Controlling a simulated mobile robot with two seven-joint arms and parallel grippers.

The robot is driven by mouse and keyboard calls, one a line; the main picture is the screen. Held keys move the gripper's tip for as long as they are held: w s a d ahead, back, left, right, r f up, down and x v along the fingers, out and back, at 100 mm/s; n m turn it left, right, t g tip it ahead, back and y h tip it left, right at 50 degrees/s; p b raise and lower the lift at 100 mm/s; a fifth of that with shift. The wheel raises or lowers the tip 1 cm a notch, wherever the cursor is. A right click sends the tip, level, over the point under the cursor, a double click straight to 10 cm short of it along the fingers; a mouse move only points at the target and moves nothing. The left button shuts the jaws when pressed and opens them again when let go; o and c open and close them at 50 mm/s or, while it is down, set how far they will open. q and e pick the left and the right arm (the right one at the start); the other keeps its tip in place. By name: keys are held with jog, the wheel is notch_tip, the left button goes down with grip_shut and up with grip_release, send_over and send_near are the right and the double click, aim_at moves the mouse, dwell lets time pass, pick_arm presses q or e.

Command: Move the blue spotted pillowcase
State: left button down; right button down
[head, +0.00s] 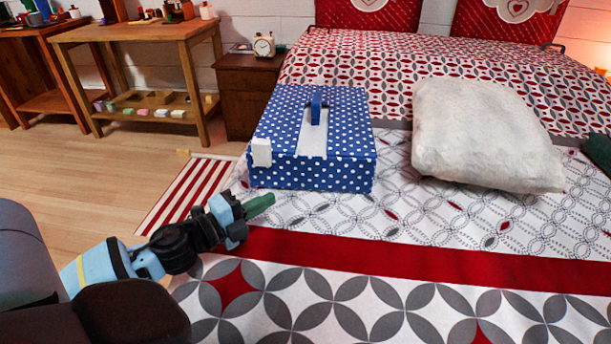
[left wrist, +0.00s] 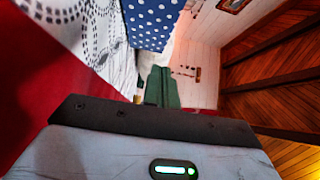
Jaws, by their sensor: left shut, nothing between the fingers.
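A blue case with white dots (head: 345,170) lies on the bed, left of centre in the head view. It looks like a box with a white band, a blue handle on top and a white corner piece, not a flat pillowcase. Its dotted side also shows at the top of the left wrist view (left wrist: 152,22). My left gripper (head: 262,204) has green fingers, shut and empty. It is at the bed's left side, in front of the case's near left corner and apart from it. The closed fingers also show in the left wrist view (left wrist: 161,88).
A white pillow (head: 485,135) lies right of the case on the patterned bed (head: 420,305). A dark green thing (head: 598,152) is cut off at the right edge. A nightstand (head: 245,95) with a clock (head: 264,45) and a wooden table (head: 130,38) stand behind left. The near bedspread is clear.

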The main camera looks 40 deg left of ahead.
aim_at(316, 165)
jog(key=shift+s+r, duration=0.1)
jog(key=shift+s, duration=0.1)
